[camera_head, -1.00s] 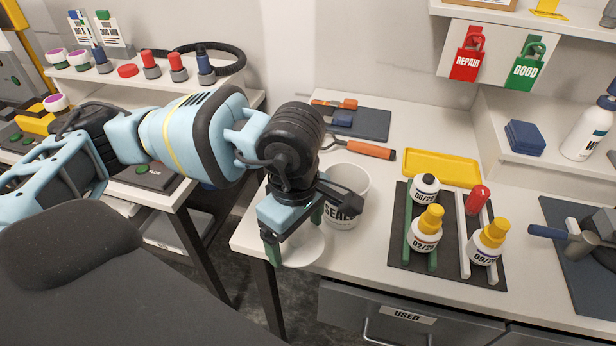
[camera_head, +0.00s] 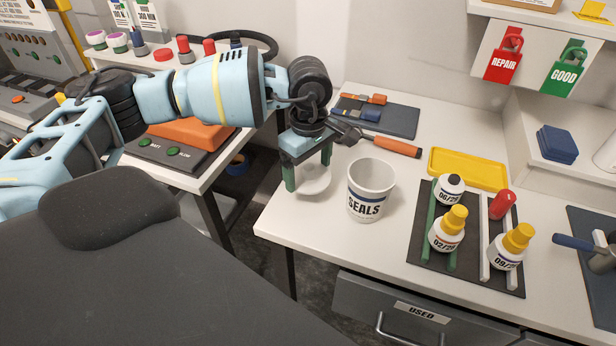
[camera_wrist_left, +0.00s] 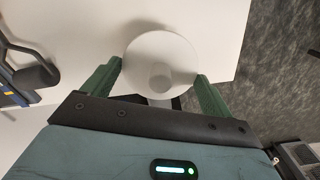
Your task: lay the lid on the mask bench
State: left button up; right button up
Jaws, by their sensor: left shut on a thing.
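A white round lid (camera_head: 316,184) is between the fingers of my left gripper (camera_head: 309,175), left of the SEALS cup. The gripper is shut on it. In the left wrist view the lid (camera_wrist_left: 160,52) is a pale disc with a small round knob, and the green fingers of the gripper (camera_wrist_left: 158,72) are on both sides of it. A shadow falls on the white bench top (camera_wrist_left: 85,25) beside it, so it looks held above the surface. No label shows which bench is the mask bench. My right gripper is not in view.
The white SEALS cup (camera_head: 367,205) stands close right of the lid. A screwdriver (camera_head: 390,146) lies behind it. A dark mat (camera_head: 415,265) with several bottles is to the right, near a yellow tray (camera_head: 468,170). A second bench (camera_head: 205,171) with an orange item stands left, across a gap.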

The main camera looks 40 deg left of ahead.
aim_at(308, 179)
pick_arm(q)
jog(key=shift+w+a+f, duration=0.1)
jog(key=shift+a+f, duration=0.05)
jog(key=shift+f, duration=1.65)
jog(key=shift+f, duration=0.15)
jog(key=o, duration=0.8)
notch_tip(308, 179, up, 12)
jog(key=shift+r, duration=0.2)
